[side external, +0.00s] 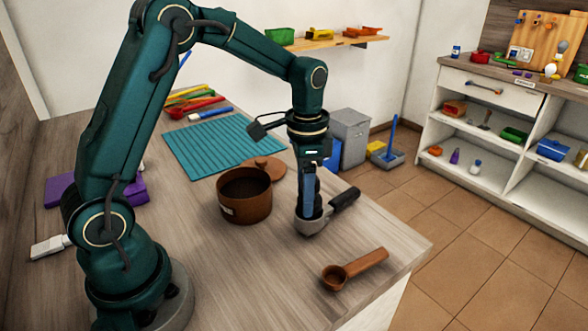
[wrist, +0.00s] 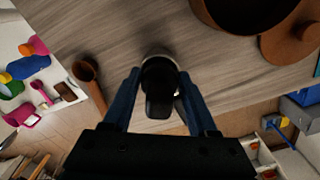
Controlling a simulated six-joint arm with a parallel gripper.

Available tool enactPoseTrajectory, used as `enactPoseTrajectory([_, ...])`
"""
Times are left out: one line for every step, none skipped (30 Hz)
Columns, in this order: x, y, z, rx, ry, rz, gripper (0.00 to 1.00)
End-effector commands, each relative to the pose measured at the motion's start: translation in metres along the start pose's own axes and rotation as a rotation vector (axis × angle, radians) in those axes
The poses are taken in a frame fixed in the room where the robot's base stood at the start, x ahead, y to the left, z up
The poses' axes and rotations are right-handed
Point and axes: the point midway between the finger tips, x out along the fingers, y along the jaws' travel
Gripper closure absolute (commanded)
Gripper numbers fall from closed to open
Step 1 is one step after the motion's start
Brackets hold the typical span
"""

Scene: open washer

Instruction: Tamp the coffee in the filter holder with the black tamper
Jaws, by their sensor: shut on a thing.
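The filter holder (side external: 310,224) sits on the wooden counter near its right edge, its metal basket under my gripper and its black handle (side external: 345,199) pointing up and right. My gripper (side external: 310,207) points straight down over the basket. It is shut on the black tamper (side external: 318,208), which stands about upright, its lower end at or in the basket. In the wrist view the tamper (wrist: 158,74) is between the fingers, with a pale rim of the holder (wrist: 158,55) behind it. The coffee and the tamper's contact with it are hidden.
A brown pot (side external: 245,207) stands left of the holder, with a round wooden lid (side external: 265,167) behind it. A wooden scoop (side external: 352,268) lies nearer the front edge. A teal mat (side external: 215,147) lies farther back. The counter's right edge is close to the holder.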

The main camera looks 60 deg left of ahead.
Motion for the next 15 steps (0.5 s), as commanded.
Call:
enactPoseTrajectory([-0.0004,-0.0001,-0.0002,0.000,0.001,-0.001,1.00])
enactPoseTrajectory([-0.0004,-0.0001,-0.0002,0.000,0.001,-0.001,1.00])
enactPoseTrajectory([-0.0004,-0.0001,-0.0002,0.000,0.001,-0.001,1.00])
enactPoseTrajectory([-0.0004,-0.0001,-0.0002,0.000,0.001,-0.001,1.00])
enactPoseTrajectory([-0.0004,-0.0001,-0.0002,0.000,0.001,-0.001,1.00])
enactPoseTrajectory([-0.0004,-0.0001,-0.0002,0.000,0.001,-0.001,1.00])
enactPoseTrajectory([-0.0004,-0.0001,-0.0002,0.000,0.001,-0.001,1.00])
enactPoseTrajectory([-0.0004,-0.0001,-0.0002,0.000,0.001,-0.001,1.00])
enactPoseTrajectory([-0.0003,-0.0001,-0.0002,0.000,0.001,-0.001,1.00])
enactPoseTrajectory([-0.0001,-0.0001,-0.0002,0.000,0.001,-0.001,1.00])
enactPoseTrajectory([0.0001,-0.0001,-0.0002,0.000,0.001,0.000,1.00])
enactPoseTrajectory([0.0007,-0.0001,-0.0002,0.000,0.001,0.000,1.00])
enactPoseTrajectory([0.0012,-0.0001,-0.0002,0.000,0.001,0.000,1.00])
enactPoseTrajectory([0.0018,-0.0001,-0.0002,0.000,0.001,0.000,1.00])
enactPoseTrajectory([0.0027,0.0000,-0.0002,0.000,0.001,0.000,1.00])
